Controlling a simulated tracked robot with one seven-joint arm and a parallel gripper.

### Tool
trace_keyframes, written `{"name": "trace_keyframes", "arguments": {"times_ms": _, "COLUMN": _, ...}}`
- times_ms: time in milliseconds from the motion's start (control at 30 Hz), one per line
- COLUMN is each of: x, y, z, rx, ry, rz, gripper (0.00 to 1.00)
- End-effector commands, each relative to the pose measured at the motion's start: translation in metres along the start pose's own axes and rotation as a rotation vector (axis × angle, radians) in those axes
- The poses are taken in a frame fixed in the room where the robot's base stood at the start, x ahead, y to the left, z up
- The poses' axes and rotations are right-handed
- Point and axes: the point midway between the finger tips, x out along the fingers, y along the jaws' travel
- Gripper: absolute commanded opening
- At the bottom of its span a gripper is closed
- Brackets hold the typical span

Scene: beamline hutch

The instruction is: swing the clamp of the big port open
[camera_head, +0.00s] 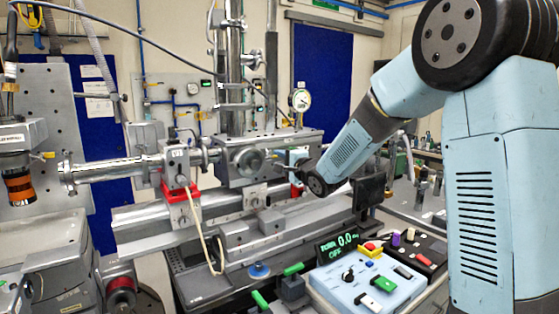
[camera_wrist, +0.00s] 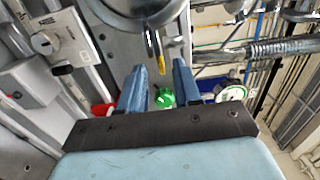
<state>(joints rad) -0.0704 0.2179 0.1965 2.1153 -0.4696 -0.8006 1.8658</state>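The round metal port (camera_head: 249,161) is on the front of the steel chamber in the middle of the head view. In the wrist view a large round metal flange (camera_wrist: 145,8) shows at the top, cut off by the frame edge. A thin lever with a yellow tip (camera_wrist: 161,64), apparently the clamp handle, hangs below the flange. My gripper (camera_wrist: 160,88) is open, with its two blue fingers apart. The lever's tip appears between or just beyond them; I cannot tell contact. In the head view my gripper (camera_head: 292,170) is just right of the port, its fingers hard to make out.
A red-based support (camera_head: 180,193) carries the beam pipe (camera_head: 115,168) left of the chamber. A pressure gauge (camera_head: 300,99) stands above right.

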Motion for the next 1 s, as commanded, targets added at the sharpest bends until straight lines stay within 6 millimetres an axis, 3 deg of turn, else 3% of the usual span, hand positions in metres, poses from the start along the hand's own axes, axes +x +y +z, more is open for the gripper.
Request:
{"name": "trace_keyframes", "arguments": {"times_ms": 200, "x": 0.0137, "y": -0.0004, "z": 0.0003, "rx": 0.001, "ry": 0.000, "rz": -0.001, "gripper": 0.33}}
{"name": "trace_keyframes", "arguments": {"times_ms": 500, "x": 0.0148, "y": -0.0003, "z": 0.0006, "rx": 0.000, "ry": 0.000, "rz": -0.001, "gripper": 0.32}}
{"name": "trace_keyframes", "arguments": {"times_ms": 833, "x": 0.0147, "y": -0.0002, "z": 0.0011, "rx": 0.000, "ry": -0.001, "rz": 0.000, "gripper": 0.00}}
{"name": "trace_keyframes", "arguments": {"times_ms": 1000, "x": 0.0147, "y": 0.0004, "z": 0.0013, "rx": 0.000, "ry": -0.001, "rz": 0.001, "gripper": 0.00}}
